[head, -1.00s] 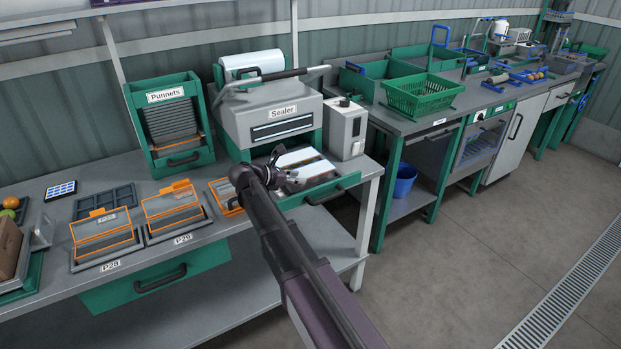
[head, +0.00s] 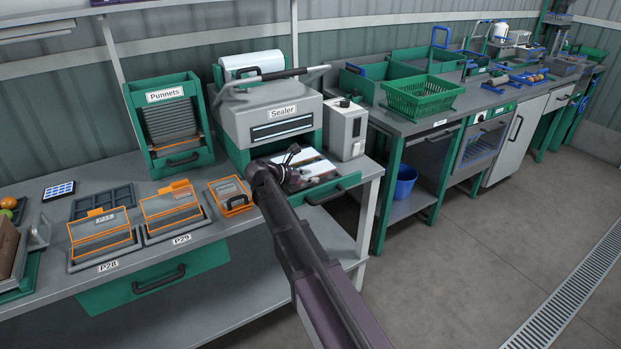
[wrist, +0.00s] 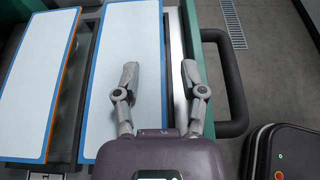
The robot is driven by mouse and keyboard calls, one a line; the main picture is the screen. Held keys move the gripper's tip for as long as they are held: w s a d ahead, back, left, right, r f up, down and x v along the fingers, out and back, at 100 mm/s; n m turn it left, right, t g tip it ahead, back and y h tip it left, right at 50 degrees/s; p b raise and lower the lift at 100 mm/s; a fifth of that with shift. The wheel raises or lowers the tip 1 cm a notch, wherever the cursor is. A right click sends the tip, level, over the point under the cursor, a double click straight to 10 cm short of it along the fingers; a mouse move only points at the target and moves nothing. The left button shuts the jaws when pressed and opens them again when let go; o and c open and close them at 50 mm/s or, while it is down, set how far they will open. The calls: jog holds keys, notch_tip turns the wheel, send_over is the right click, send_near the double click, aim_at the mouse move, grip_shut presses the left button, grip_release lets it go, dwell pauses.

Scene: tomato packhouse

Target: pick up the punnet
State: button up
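The sealer's pulled-out tray holds two white-topped, flat pieces. In the wrist view the left piece (wrist: 28,85) has a blue border and an orange rim along its right side, perhaps a punnet beneath. The right piece (wrist: 110,60) has a blue border. My gripper (wrist: 160,72) is open and empty, its left finger over the right piece and its right finger near the tray's edge. In the head view my gripper (head: 292,160) is over the tray, partly hidden by my arm. An orange-rimmed punnet (head: 230,195) lies on the bench left of the sealer.
The sealer (head: 270,115) stands behind the tray. The tray's dark handle (wrist: 236,85) sticks out at the right. Orange-edged punnets stand in the P28 holder (head: 103,262) and P29 holder (head: 180,233). A punnet rack (head: 167,97) stands at the back left.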

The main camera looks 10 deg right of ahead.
aim_at(309, 167)
grip_shut()
jog(key=shift+r, duration=0.15)
dwell(0.4)
jog(key=shift+r+p, duration=1.6)
jog(key=shift+p, duration=0.15)
jog(key=shift+s+r, duration=0.1)
jog(key=shift+s, duration=0.05)
jog(key=s+a+r+p, duration=0.1)
jog(key=s+a, duration=0.1)
jog(key=s, duration=1.3)
jog(key=shift+s+a+r, duration=0.15)
jog(key=shift+s+a, duration=0.1)
jog(key=shift+a, duration=0.1)
